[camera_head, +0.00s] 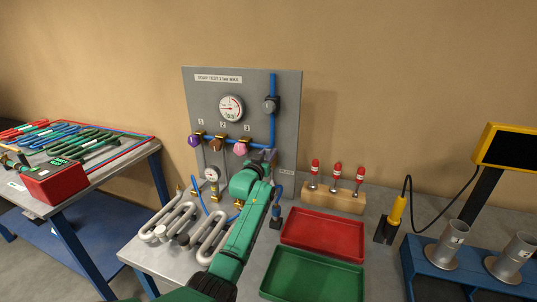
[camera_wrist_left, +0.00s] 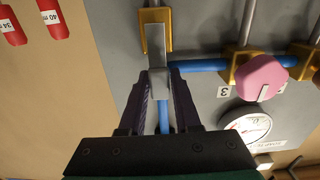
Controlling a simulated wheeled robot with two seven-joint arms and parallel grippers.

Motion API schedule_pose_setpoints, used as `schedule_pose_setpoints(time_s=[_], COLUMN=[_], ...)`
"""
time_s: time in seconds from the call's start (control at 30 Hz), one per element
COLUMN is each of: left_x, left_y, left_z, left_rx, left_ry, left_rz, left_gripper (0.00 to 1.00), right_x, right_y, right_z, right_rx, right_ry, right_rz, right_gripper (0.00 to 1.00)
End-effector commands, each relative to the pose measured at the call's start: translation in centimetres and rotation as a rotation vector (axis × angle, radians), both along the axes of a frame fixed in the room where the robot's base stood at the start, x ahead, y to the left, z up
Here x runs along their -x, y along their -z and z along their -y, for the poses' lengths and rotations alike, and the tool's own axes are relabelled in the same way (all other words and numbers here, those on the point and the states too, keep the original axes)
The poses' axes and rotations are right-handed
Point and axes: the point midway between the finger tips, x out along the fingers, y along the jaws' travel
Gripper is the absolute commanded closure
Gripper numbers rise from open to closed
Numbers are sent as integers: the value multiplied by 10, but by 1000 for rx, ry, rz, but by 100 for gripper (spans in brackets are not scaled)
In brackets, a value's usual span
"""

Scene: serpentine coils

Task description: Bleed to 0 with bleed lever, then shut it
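The grey test panel (camera_head: 285,90) stands upright at the back of the bench. Its round dial gauge (camera_head: 231,108) has a small readout too small to read surely; it also shows partly in the left wrist view (camera_wrist_left: 247,127). The bleed lever (camera_wrist_left: 156,42) is a flat silver bar in a gold bracket, beside the pink knob numbered 3 (camera_wrist_left: 262,76). My left gripper (camera_wrist_left: 160,76) has its dark fingers on either side of the lever's end and looks shut on it. In the head view my left gripper (camera_head: 266,155) partly hides the lever. My right gripper is not in view.
Purple (camera_head: 194,141) and brown (camera_head: 218,143) knobs sit left of the pink one. Pale serpentine coils (camera_head: 188,222) lie in front of the panel. Red (camera_head: 322,235) and green (camera_head: 312,275) trays and a wooden block (camera_head: 333,199) with red-topped pieces stand to the right.

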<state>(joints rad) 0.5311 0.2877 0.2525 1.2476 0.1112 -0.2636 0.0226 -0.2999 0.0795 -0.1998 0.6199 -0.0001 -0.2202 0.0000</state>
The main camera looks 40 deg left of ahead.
Motion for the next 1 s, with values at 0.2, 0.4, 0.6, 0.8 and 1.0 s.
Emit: schedule_pose_setpoints(time_s=[0.2, 0.4, 0.6, 0.8, 1.0], left_x=[0, 2, 22, 62, 111], left_y=[0, 0, 3, 4, 5], left_z=[0, 1, 8, 22, 38], left_rx=[-2, -4, -3, -4, -2], left_ry=[0, 0, 1, 0, 0], left_rz=[-1, -1, -2, -3, -3], left_gripper=[43, 43, 43, 43, 43], right_x=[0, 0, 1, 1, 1], right_y=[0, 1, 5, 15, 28], right_z=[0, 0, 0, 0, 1], right_rx=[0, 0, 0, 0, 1], right_ry=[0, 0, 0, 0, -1], right_rz=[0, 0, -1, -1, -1], right_gripper=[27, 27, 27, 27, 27])
